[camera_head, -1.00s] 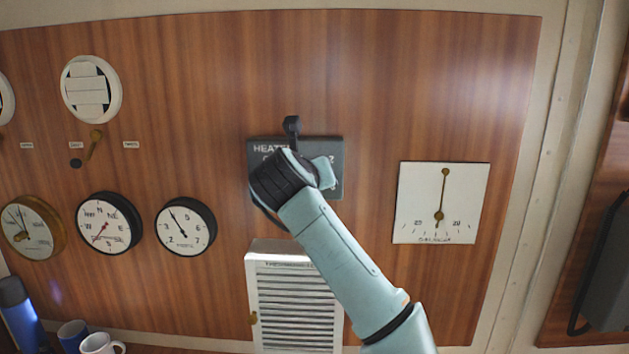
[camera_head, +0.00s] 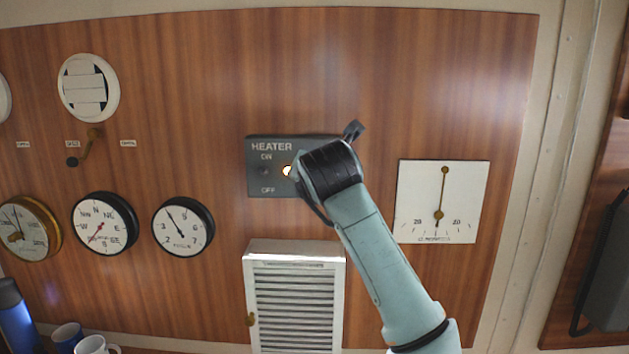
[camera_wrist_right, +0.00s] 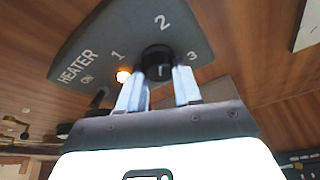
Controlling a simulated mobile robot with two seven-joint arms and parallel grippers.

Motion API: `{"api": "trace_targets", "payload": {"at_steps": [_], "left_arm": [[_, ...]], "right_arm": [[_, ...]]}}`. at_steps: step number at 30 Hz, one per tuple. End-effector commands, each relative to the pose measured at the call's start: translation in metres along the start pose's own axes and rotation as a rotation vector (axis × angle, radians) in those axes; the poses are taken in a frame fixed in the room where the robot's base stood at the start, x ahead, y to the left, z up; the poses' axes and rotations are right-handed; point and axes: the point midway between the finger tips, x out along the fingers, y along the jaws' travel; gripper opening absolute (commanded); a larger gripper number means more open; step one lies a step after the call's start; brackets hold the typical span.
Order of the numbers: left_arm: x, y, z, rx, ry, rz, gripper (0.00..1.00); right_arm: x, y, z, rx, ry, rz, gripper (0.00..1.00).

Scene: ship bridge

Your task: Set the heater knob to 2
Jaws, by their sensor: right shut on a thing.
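My right gripper (camera_wrist_right: 159,88) is shut on the knob, one pale finger on each side. A light mark shows on the knob, but I cannot tell surely which numeral it points to. In the head view my wrist hides the knob.
A white louvred vent (camera_head: 295,300) is below the panel. A white square dial (camera_head: 443,200) is to its right, close to my right forearm. Round gauges (camera_head: 183,227) hang to the left. Mugs (camera_head: 92,345) stand at lower left.

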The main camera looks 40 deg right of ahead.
Motion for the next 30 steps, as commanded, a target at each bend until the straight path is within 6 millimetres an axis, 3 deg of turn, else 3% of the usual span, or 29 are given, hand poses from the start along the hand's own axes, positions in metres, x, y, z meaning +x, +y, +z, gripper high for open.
{"api": "trace_targets", "payload": {"at_steps": [22, 23, 25, 30], "left_arm": [[0.0040, -0.0025, 0.0031, -0.001, -0.004, -0.001, 0.43], [0.0040, -0.0025, 0.0031, -0.001, -0.004, -0.001, 0.43], [0.0040, -0.0025, 0.0031, -0.001, -0.004, -0.001, 0.43], [0.0041, -0.0026, 0.0032, -0.001, -0.004, -0.001, 0.43]], "right_arm": [[-0.0013, -0.0010, 0.0034, 0.088, -0.005, 0.033, 0.03], [-0.0013, -0.0010, 0.0034, 0.088, -0.005, 0.033, 0.37], [-0.0012, -0.0010, 0.0032, 0.088, -0.005, 0.033, 0.58], [-0.0006, -0.0007, 0.0017, 0.086, -0.001, 0.032, 0.58]]}}
